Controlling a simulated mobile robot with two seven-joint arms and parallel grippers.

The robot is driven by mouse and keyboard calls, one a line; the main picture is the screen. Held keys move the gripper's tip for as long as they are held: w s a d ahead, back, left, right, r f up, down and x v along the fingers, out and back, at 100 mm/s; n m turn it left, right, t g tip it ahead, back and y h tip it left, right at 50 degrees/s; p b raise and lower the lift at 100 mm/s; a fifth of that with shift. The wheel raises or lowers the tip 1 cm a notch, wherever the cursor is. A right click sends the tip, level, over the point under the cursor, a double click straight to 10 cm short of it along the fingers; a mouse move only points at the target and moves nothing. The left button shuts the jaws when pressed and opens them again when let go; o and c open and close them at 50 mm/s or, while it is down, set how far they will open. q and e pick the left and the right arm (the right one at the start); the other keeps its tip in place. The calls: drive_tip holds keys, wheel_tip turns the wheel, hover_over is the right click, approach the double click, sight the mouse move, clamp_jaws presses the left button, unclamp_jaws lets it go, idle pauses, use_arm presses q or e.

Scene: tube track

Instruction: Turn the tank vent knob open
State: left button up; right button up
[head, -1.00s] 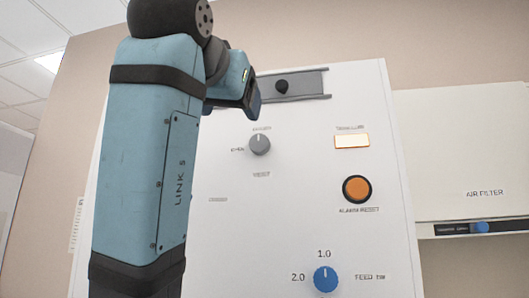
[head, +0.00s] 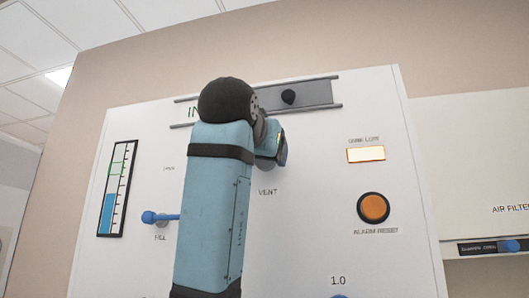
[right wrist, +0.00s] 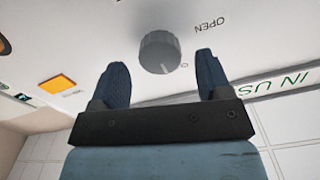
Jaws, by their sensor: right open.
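The tank vent knob (right wrist: 160,52) is a round grey knob on the white panel, seen upside down in the right wrist view. The word OPEN is printed beside it. My right gripper (right wrist: 160,61) is open, with one blue finger on each side of the knob's near part. My left gripper is in neither view.
The white panel (head: 330,225) also holds a level gauge (head: 118,188), a blue fill lever (head: 160,218), an orange alarm reset button (head: 373,208), a lit lamp (head: 366,154) and a top slide rail with a black knob (head: 289,97). An air filter box (head: 470,150) stands to the right.

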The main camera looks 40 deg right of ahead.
drive_tip(key=shift+x, duration=1.3)
drive_tip(key=shift+a, duration=0.1)
drive_tip(key=c, duration=0.9)
